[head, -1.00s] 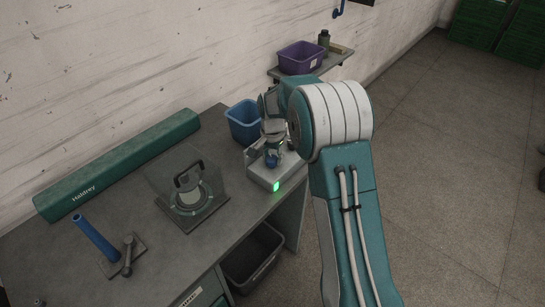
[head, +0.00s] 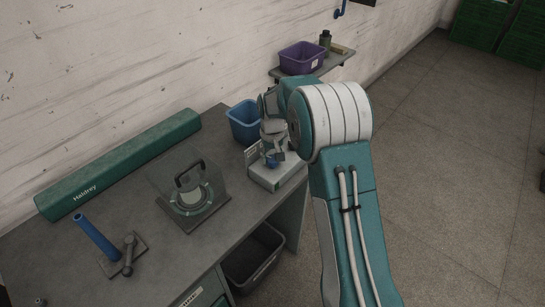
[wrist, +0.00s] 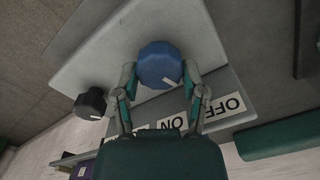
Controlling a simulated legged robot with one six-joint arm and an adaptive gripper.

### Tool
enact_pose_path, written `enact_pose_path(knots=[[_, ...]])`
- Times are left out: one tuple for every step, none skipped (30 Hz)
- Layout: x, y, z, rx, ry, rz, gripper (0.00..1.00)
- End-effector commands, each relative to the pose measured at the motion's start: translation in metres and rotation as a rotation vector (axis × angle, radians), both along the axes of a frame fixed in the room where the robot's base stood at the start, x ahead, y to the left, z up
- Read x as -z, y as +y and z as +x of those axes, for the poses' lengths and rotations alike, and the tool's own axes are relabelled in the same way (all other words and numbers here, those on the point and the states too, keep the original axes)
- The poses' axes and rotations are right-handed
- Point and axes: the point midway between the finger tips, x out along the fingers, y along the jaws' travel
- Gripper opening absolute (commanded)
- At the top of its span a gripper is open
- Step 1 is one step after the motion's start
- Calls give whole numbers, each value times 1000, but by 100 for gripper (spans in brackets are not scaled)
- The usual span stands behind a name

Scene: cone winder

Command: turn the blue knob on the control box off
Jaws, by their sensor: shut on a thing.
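The control box (head: 268,178) is a pale box at the right end of the workbench. Its blue knob (wrist: 160,63) is faceted, with a white pointer line slanting toward the lower right, on the OFF label side. The OFF label (wrist: 222,108) and ON label (wrist: 172,126) sit on a plate by the box. My gripper (wrist: 160,75) is shut on the blue knob, one finger on each side. In the head view, the blue knob (head: 272,161) is partly hidden under my gripper. The lamp on the box front (head: 277,186) is dark.
A black knob (wrist: 91,104) is beside the blue one. A blue bin (head: 243,122) stands behind the box, and a clear-covered device (head: 190,190) stands to its left. A dark bin (head: 252,258) is below the bench edge.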

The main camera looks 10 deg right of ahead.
Motion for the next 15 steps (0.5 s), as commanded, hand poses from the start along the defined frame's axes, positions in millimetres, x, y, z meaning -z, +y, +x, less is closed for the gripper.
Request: enact_pose_path(knots=[[2, 1, 1, -39, -2, 1, 7], [2, 1, 1, -62, -2, 1, 7], [2, 1, 1, -92, -2, 1, 8], [2, 1, 1, -114, -2, 1, 8], [2, 1, 0, -134, -2, 1, 8], [2, 2, 0, -159, -2, 1, 8], [2, 2, 0, -178, -2, 1, 8], [2, 2, 0, -194, -2, 0, 8], [2, 2, 0, -214, -2, 0, 8], [2, 2, 0, -229, -2, 0, 8], [2, 2, 0, -242, -2, 0, 8], [2, 2, 0, -258, -2, 0, 8], [2, 2, 0, -268, -2, 0, 7], [2, 2, 0, -277, -2, 0, 7], [2, 2, 0, -289, -2, 0, 7]])
